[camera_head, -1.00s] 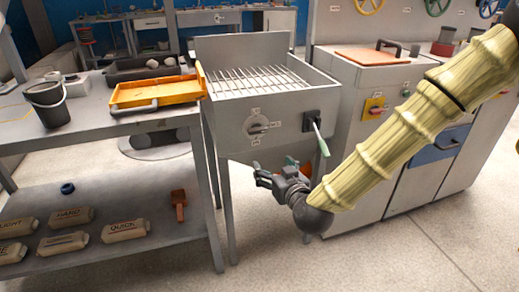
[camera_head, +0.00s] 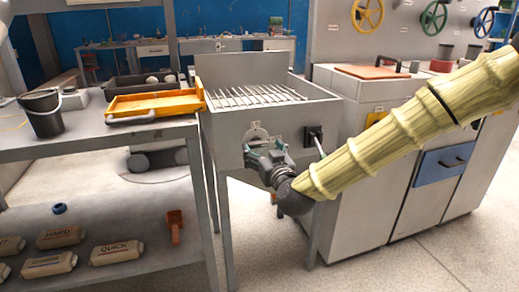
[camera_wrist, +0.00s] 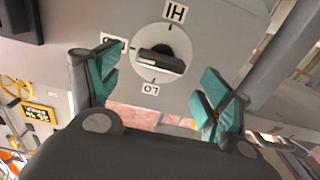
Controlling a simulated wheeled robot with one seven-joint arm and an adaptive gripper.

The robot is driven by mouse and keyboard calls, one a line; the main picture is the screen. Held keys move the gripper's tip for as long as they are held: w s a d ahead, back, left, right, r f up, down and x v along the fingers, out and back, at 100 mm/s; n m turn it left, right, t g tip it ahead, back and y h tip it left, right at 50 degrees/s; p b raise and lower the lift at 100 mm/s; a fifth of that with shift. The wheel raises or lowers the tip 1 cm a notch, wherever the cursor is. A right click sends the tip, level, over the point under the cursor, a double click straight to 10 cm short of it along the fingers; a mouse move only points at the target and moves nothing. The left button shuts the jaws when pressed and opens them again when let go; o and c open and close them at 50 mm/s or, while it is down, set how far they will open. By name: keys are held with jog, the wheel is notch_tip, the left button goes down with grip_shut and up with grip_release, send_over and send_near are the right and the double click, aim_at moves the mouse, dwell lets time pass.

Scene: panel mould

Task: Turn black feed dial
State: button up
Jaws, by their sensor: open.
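The dial shows in the wrist view as a round pale disc with a dark bar-shaped knob (camera_wrist: 160,61) on a grey panel. Labels HI and LO sit around it, with a third label partly covered by a finger. My gripper (camera_wrist: 160,92) is open, with its teal fingers to the left and right of the dial and nothing between them. In the head view my gripper (camera_head: 258,155) is at the front of the grey hopper (camera_head: 222,135) and hides most of the dial's knob. Whether the fingers touch the panel cannot be told.
A dark switch with a lever (camera_head: 314,138) is on the panel right of my gripper. A workbench with an orange tray (camera_head: 155,103) and a black bucket (camera_head: 43,114) stands left. A cabinet with a blue drawer (camera_head: 444,161) stands right. Metal bars top the hopper.

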aim_at(259, 145)
jog(key=shift+x, duration=1.7)
jog(key=c, duration=1)
